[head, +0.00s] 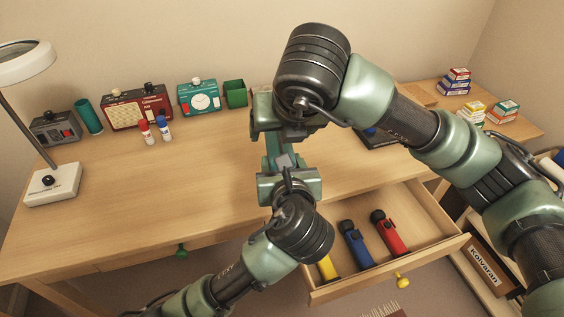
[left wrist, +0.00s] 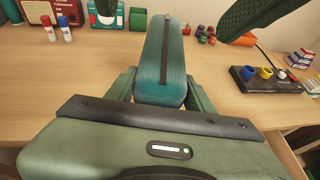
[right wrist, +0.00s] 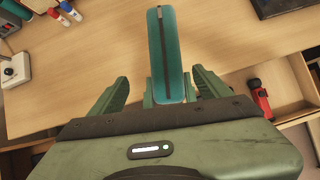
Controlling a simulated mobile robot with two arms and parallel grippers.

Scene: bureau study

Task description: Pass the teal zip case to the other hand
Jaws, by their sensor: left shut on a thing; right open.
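The teal zip case (head: 273,146) is held up over the desk between my two grippers, largely hidden by them in the head view. My left gripper (head: 288,172) is shut on its lower end; the left wrist view shows the case (left wrist: 163,62), with a dark zip line, standing out from between the fingers. My right gripper (head: 270,118) is open at the case's other end. In the right wrist view the case (right wrist: 168,52) lies between the spread fingers, with gaps on both sides. I cannot tell how deep it reaches.
An open drawer (head: 433,230) below holds yellow, blue and red tools. Radios, a teal clock (head: 199,98), a green cup (head: 235,94) and two markers stand along the back of the desk (head: 110,190). A lamp (head: 52,187) stands left. Small boxes are stacked at the right.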

